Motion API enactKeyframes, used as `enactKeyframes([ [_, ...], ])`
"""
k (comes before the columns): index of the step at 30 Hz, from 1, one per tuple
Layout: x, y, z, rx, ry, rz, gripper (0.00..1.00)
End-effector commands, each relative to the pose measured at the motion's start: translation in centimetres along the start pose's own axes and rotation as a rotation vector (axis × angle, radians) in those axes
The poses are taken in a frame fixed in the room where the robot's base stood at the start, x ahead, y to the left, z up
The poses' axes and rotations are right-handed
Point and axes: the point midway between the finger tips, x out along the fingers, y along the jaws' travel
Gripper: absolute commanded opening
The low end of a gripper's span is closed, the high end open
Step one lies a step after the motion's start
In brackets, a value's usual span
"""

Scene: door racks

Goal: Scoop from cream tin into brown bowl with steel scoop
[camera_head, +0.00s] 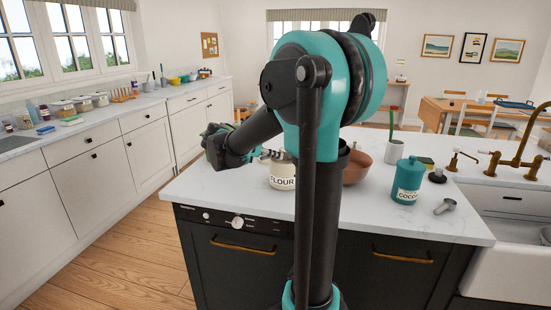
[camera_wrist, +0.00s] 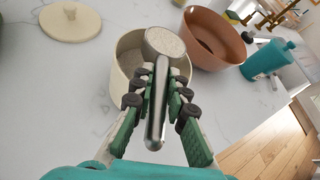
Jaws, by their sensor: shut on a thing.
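The cream tin (camera_head: 282,177), labelled FLOUR, stands on the island counter. In the wrist view the tin (camera_wrist: 123,81) is open, with pale powder inside. The steel scoop (camera_wrist: 157,107) is held by its handle in my gripper (camera_wrist: 157,88), which is shut on it. The scoop's bowl is over the right side of the tin's rim and is full of pale powder. The brown bowl (camera_wrist: 215,37) stands just right of the tin in the wrist view. In the head view, my arm partly hides the brown bowl (camera_head: 356,168) and the tin.
A cream lid (camera_wrist: 70,22) lies on the counter beyond the tin. A teal COCOA tin (camera_head: 407,181), a steel scoop or cup (camera_head: 445,206) and a white pot (camera_head: 394,155) stand to the right. A sink with a brass tap (camera_head: 522,150) is farther right.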

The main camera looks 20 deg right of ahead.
Motion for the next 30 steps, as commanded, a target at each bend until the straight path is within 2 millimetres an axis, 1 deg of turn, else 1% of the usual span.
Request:
enactKeyframes([
  [9,-2.0,-0.4,1.6,-0.001,-0.003,0.001,0.0],
  [14,-2.7,-0.6,2.2,-0.001,-0.005,-0.001,0.0],
  [15,-2.9,-0.6,2.3,0.0,-0.035,-0.006,0.0],
  [21,-3.3,-0.7,2.7,0.005,-0.097,-0.017,0.0],
  [30,-3.3,-0.7,2.7,0.006,-0.103,-0.019,0.0],
])
